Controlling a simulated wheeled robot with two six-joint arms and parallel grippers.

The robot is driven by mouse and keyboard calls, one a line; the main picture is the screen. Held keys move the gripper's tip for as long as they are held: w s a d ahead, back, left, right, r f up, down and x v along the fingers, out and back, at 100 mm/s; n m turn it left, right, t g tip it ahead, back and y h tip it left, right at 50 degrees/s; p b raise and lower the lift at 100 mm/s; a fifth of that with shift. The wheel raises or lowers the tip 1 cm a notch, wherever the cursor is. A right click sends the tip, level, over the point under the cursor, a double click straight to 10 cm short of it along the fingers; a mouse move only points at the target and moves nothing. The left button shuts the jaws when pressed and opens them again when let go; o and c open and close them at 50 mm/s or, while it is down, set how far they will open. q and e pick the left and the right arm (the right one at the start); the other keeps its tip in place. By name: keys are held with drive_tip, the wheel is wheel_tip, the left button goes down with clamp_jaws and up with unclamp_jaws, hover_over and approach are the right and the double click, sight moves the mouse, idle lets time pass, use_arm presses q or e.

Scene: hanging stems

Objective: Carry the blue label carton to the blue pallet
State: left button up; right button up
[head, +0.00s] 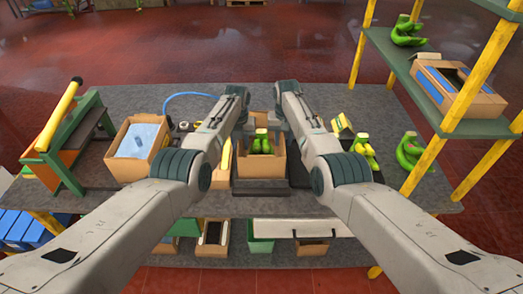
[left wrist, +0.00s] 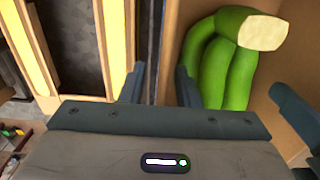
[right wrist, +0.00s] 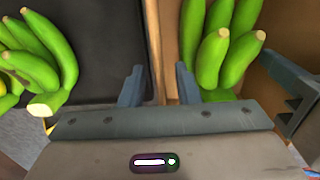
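An open brown carton (head: 260,170) with green bananas stands at the middle front of the table; no blue label shows on its visible faces. My left gripper (left wrist: 160,82) is open around its left wall, and my right gripper (right wrist: 160,85) is open around its right wall, each with a finger either side. A gap shows between the fingers. The carton with clear blue labels (head: 440,85) lies on the right-hand shelf, apart from both grippers. Blue crate-like shapes (head: 30,228) show at the lower left below the table; I cannot tell whether they are the blue pallet.
Another carton (head: 130,175) with a pale blue sheet stands left on the table (head: 330,97). Yellow posts (head: 425,165) carry the right shelf. The back of the table is mostly clear.

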use_arm(q)
drive_tip(key=shift+r, duration=0.1)
clamp_jaws()
use_arm(e)
drive_tip(key=shift+r, duration=0.1)
clamp_jaws()
use_arm(q)
drive_tip(key=shift+r, duration=0.2)
use_arm(e)
drive_tip(key=shift+r, duration=0.2)
